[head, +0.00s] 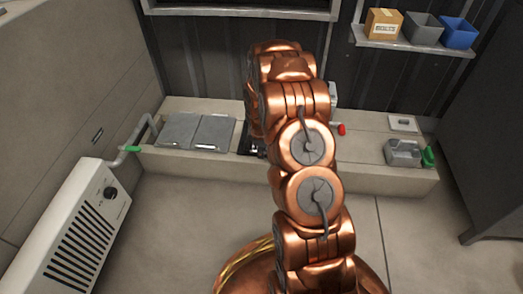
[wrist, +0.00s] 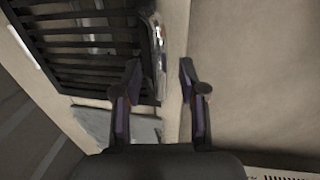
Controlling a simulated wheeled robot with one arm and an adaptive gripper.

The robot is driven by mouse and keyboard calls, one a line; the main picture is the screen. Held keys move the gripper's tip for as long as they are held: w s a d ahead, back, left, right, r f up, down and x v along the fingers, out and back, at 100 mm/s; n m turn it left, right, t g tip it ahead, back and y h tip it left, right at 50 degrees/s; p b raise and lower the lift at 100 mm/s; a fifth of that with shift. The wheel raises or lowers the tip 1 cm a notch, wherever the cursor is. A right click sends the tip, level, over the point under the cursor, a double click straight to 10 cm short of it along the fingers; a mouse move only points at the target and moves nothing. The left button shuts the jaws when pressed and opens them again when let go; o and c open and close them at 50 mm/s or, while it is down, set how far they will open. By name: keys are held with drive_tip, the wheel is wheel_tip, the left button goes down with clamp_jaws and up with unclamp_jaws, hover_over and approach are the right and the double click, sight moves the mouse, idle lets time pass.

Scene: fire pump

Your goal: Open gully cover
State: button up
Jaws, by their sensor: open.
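The dark slatted grate, which looks like the gully cover (wrist: 92,48), fills the upper left of the wrist view and looks closed. A shiny metal bar (wrist: 158,42) runs along its right edge. The left fingertip overlaps the grate's edge in the picture; the right one is over the pale ledge. I cannot tell whether they touch. In the head view my arm hides the gripper and most of the area right of the grey panels, where only a dark patch shows.
Two grey panels (head: 197,131) lie on the ledge (head: 370,165) at left. A white slatted heater (head: 72,225) stands at lower left. A grey can (head: 403,153) sits at the ledge's right. A shelf (head: 415,45) holds three boxes. The floor (head: 410,230) at right is clear.

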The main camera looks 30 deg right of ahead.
clamp_jaws()
idle(0.6)
